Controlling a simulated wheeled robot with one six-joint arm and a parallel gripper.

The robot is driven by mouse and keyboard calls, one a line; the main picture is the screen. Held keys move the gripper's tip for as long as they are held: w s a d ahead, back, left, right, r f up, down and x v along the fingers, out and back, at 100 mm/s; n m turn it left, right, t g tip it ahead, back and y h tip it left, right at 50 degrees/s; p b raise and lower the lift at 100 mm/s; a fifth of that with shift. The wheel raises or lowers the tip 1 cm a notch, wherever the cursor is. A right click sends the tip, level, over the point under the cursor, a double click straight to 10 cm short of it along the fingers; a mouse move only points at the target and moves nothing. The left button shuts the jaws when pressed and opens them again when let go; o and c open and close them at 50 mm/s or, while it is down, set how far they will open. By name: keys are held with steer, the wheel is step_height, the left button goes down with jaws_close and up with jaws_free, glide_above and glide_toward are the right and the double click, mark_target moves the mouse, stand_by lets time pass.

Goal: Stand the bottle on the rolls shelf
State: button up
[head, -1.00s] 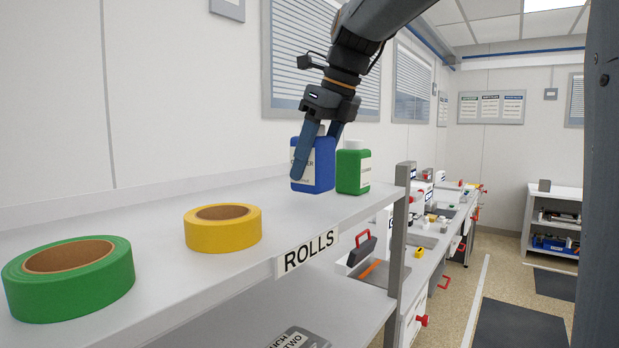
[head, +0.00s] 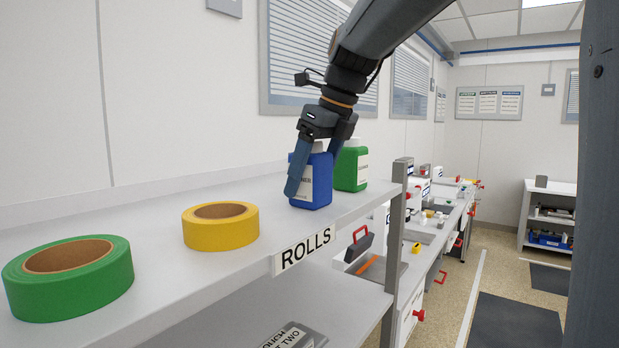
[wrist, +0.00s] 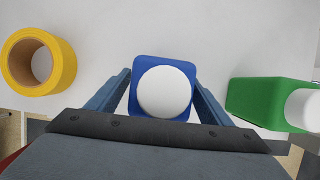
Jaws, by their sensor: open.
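The blue bottle (head: 318,186) with a white cap and label stands upright on the shelf marked ROLLS (head: 160,271), near its front edge and right end. My gripper (head: 308,172) reaches down over it from above. In the wrist view, my gripper's (wrist: 162,82) two fingers are open on either side of the blue bottle (wrist: 163,62), with gaps showing at both sides. The far finger is partly hidden behind the bottle in the head view.
A green bottle (head: 351,170) stands just behind and right of the blue one. A yellow tape roll (head: 221,234) and a green tape roll (head: 105,283) lie on the shelf to the left. A grey post (head: 399,225) rises at the shelf's right end.

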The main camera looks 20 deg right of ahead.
mark_target(320, 147)
steer(key=shift+r, duration=0.1)
steer(key=b+v, duration=0.2)
steer(key=v, duration=1)
